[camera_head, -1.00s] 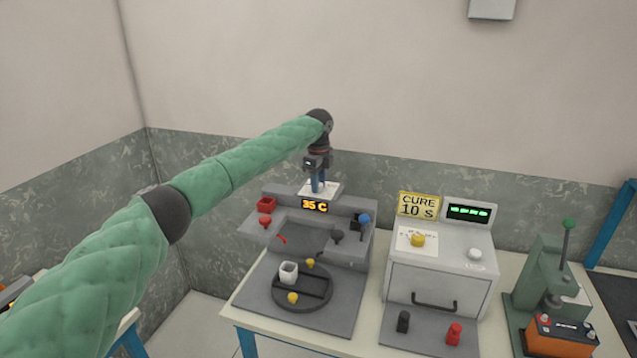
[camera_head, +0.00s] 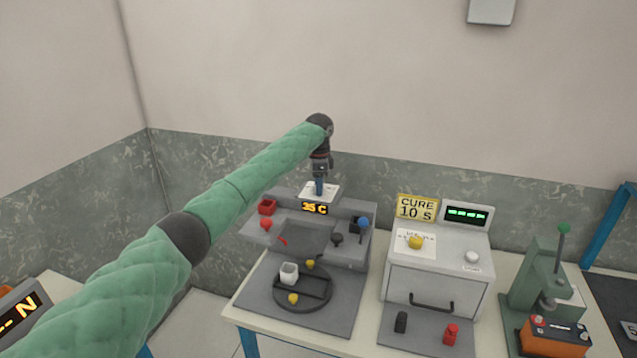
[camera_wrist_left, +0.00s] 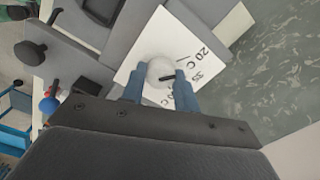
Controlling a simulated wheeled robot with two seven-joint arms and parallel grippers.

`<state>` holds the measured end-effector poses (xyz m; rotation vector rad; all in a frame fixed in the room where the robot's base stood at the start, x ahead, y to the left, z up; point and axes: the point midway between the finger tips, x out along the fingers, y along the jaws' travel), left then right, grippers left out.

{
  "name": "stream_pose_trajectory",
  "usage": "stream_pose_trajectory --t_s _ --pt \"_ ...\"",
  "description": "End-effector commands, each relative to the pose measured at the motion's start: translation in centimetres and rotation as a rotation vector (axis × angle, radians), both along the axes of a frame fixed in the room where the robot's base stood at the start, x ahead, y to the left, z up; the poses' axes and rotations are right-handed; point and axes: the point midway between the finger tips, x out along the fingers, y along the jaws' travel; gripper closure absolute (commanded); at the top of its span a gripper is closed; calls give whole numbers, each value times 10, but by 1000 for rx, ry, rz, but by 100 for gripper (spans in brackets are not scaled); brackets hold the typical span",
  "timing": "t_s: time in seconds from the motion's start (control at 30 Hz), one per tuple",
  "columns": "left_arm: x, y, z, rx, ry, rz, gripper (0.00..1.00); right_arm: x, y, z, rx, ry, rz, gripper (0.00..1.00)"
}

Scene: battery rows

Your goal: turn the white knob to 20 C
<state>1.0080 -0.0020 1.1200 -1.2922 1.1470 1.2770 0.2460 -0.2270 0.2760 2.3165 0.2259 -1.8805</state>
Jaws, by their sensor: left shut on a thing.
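The white knob (camera_wrist_left: 160,70) with a dark pointer line sits on a white dial plate (camera_wrist_left: 139,50) in the left wrist view. Printed marks, including 20 C and 35, lie around it. My left gripper (camera_wrist_left: 155,84) is shut on the knob, one blue finger on each side. In the head view my left gripper (camera_head: 319,186) points down at the dial plate (camera_head: 331,191) on top of the grey machine, and its fingers hide the knob. The display (camera_head: 314,208) on that machine reads 35 C. My right gripper is not in view.
A green press (camera_head: 548,280) is farther right.

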Motion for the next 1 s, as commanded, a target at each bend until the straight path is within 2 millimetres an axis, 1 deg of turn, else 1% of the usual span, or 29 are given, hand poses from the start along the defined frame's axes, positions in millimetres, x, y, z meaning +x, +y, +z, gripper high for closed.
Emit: stream_pose_trajectory --t_s 0.13,0.33,0.87,0.9,1.0 --pt "0 0 2 -1 -1 80 92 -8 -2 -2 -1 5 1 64" --pt "1 0 1 -1 -2 145 92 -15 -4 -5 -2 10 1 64" --pt "1 0 2 -1 -3 172 92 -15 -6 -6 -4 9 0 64" --pt "1 0 2 -1 -3 172 66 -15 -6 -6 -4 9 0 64" --pt "1 0 2 -1 -2 171 48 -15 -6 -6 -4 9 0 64"
